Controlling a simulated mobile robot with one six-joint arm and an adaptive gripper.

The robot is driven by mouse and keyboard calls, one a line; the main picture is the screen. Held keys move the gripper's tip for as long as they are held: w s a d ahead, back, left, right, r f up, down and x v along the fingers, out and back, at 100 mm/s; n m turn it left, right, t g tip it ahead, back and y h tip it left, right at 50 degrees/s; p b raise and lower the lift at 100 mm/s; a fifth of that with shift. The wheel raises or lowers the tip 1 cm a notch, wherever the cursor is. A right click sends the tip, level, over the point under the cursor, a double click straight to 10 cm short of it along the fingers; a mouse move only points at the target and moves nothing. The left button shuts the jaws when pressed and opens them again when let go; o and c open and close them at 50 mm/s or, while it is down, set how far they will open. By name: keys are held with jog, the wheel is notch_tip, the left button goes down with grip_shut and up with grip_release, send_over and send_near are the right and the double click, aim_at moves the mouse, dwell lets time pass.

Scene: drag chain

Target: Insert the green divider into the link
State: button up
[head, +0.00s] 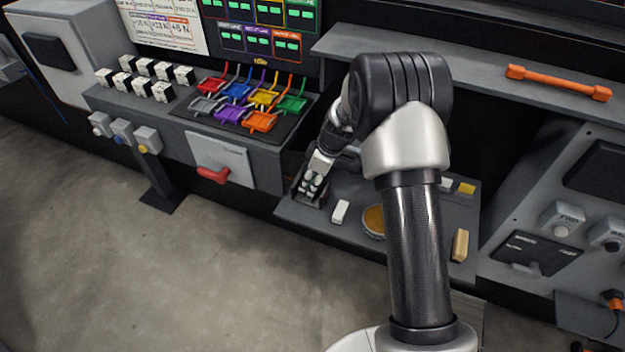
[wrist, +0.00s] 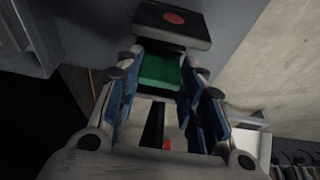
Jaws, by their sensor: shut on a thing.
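My gripper (wrist: 168,60) shows in the wrist view with its two blue-sided fingers closed around a flat green piece, which looks like the green divider (wrist: 160,70). In the head view my gripper (head: 311,186) points down at the left end of the grey bench section. The divider cannot be made out there. A dark block with a red round mark (wrist: 173,19) lies just beyond the fingertips in the wrist view. I cannot tell whether the divider touches it. I cannot clearly identify the link in either view.
Coloured open pieces (head: 248,103) sit on a dark panel to the left, with white-and-black blocks (head: 145,82) beside them. A red handle (head: 213,174) sticks out below. A white block (head: 340,212) and a round orange disc (head: 374,220) are right of my gripper. An orange bar (head: 558,83) lies on the shelf.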

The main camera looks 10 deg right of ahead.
jog(key=shift+f+b, duration=0.75)
jog(key=shift+f, duration=0.2)
jog(key=o, duration=0.9)
jog(key=shift+c, duration=0.2)
jog(key=v, duration=1.2)
